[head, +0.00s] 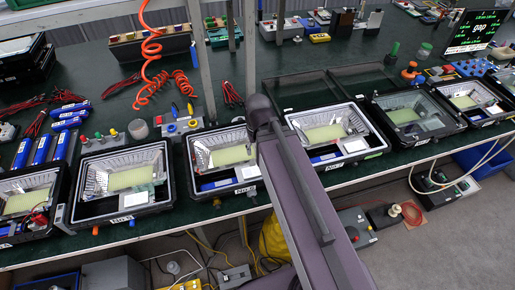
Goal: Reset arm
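My arm rises from the bottom of the head view and ends in a dark, rounded joint in front of the bench. My gripper is not in view. Several black floodlight housings stand in a row along the bench's front edge, each with a shiny reflector and a pale yellow-green panel. One housing (122,208) is left of my arm and another (222,186) is just left of it, partly hidden by it. One (312,137) is just to its right, with an open glass lid. Another (408,112) stands further right, and one (467,101) near the right edge.
The dark green bench (95,95) carries an orange coiled hose (150,70), blue cylinders (42,150), a tool holder (183,125) and a lit screen (478,32). Grey uprights stand behind my arm. Below are boxes, cables and a yellow bag (275,240). Grey floor (440,245) is clear at lower right.

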